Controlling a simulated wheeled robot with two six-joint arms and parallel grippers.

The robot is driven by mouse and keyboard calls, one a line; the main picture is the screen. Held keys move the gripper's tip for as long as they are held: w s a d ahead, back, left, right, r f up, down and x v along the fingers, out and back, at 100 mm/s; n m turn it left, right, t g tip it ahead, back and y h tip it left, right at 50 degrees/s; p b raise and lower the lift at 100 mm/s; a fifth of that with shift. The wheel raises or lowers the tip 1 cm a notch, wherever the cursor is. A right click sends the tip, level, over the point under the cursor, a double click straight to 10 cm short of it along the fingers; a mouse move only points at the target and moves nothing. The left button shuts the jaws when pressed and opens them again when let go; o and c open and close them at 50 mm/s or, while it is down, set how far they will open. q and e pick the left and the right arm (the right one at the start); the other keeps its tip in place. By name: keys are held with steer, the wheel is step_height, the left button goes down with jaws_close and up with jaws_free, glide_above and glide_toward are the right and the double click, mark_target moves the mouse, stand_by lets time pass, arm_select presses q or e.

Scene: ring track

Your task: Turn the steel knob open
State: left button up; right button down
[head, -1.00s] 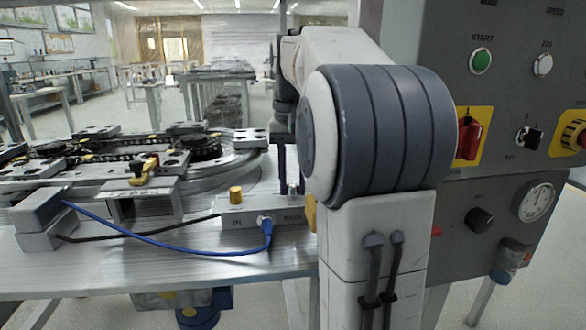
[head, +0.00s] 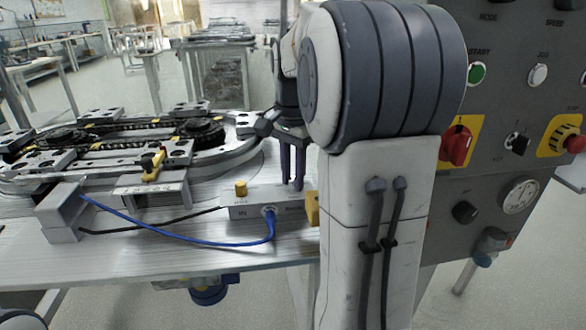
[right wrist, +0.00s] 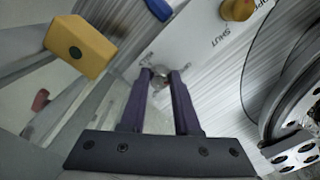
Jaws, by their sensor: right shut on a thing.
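The steel knob (right wrist: 160,76) is small and round, on top of a pale metal valve block (head: 228,211) at the table's front edge. My right gripper (head: 293,186) points down onto the block. In the right wrist view its two dark fingers (right wrist: 160,82) have the knob between their tips and are shut on it. In the head view the fingers hide most of the knob. The word SHUT is printed on the block near the brass knob (head: 240,188), which stands left of my gripper. My left gripper is not in view.
A blue cable (head: 185,238) plugs into the block's front. A yellow piece (head: 312,208) is at the block's right end. The ring track (head: 120,145) fills the table behind left. A grey control panel (head: 490,190) with buttons and a red switch stands at right.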

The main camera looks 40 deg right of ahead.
steer(key=shift+d, duration=0.1)
stand_by(0.4)
steer(key=c, duration=0.6)
jaws_free()
